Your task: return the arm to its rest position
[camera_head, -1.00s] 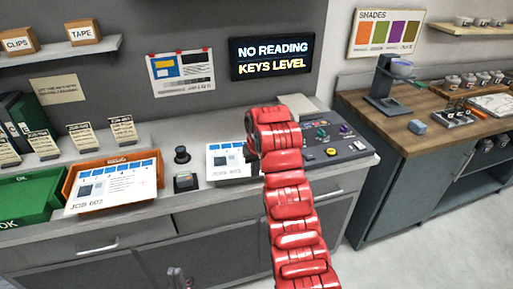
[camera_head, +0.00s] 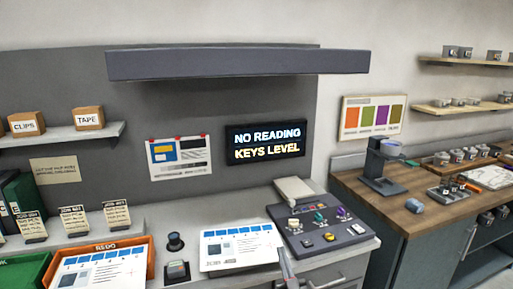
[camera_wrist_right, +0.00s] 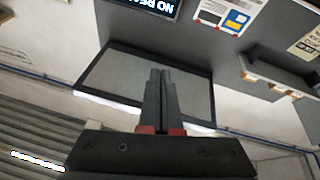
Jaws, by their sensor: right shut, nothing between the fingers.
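My right gripper (camera_head: 287,268) shows only as a narrow grey tip at the bottom edge of the head view, in front of the counter. In the right wrist view its two dark fingers (camera_wrist_right: 161,74) lie together, shut and empty, with red pads at their base. The long red arm is out of the head view. My left gripper is not in view.
A control console (camera_head: 322,232) with knobs and a printed sheet (camera_head: 240,246) lie on the counter near the gripper tip. An orange tray (camera_head: 151,258) is at left. A dark hood (camera_head: 240,63) juts from the wall. A wooden-topped bench (camera_head: 400,212) stands at right.

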